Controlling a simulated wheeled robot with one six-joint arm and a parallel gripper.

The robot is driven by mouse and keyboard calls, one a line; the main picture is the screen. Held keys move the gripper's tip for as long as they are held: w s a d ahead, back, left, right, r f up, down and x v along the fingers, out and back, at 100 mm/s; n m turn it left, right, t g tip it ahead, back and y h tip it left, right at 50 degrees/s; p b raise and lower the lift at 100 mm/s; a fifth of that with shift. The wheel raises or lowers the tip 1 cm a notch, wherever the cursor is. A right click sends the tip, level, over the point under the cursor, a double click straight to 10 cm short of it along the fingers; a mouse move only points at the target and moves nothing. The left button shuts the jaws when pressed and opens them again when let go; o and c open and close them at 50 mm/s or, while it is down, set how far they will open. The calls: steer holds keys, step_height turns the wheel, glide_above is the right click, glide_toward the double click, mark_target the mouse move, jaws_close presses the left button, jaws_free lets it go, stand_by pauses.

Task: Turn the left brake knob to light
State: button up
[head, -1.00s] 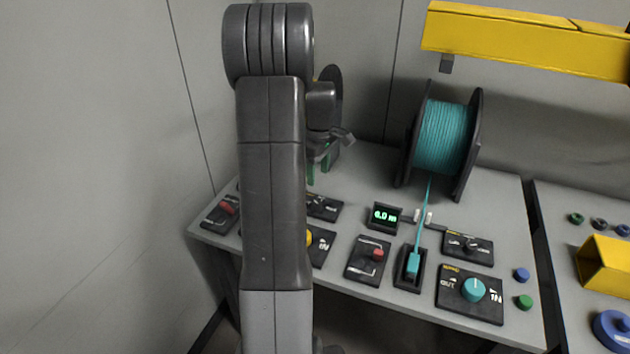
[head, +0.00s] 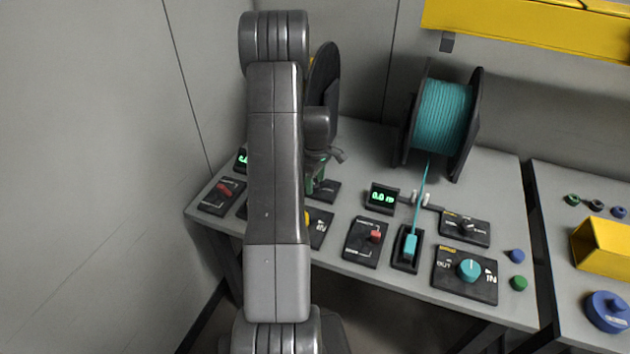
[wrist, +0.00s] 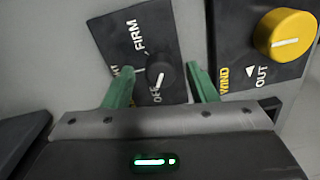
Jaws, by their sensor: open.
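The left brake panel (wrist: 125,35) is a black plate lettered FIRM and OFF, with a third label partly hidden by a finger. Its small black knob (wrist: 160,75) has a white pointer line aimed towards the OFF lettering. My gripper (wrist: 161,77) is open, with one green finger on each side of the knob and visible gaps between. I cannot tell how high the fingertips are over the panel. In the head view the panel (head: 328,190) is mostly behind my arm and gripper (head: 316,184), and its knob is hidden.
A yellow knob (wrist: 286,34) on the wind panel stands close to the right finger. On the bench (head: 370,150) are a teal spool (head: 443,115), a 0.0 m display (head: 382,198), a red-lever panel (head: 366,242) and a teal knob (head: 469,270).

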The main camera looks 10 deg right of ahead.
steer(key=shift+f, duration=0.45)
steer(key=shift+c, duration=0.2)
steer(key=c, duration=0.9)
steer(key=shift+c, duration=0.2)
steer(key=shift+m, duration=0.3)
steer(key=m+b, duration=0.3)
steer(key=m, duration=0.1)
steer(key=shift+m, duration=0.3)
steer(key=m+b, duration=0.2)
steer(key=m, duration=0.4)
steer(key=shift+a, duration=0.1)
steer(key=shift+r+m, duration=0.1)
steer(key=shift+m, duration=0.3)
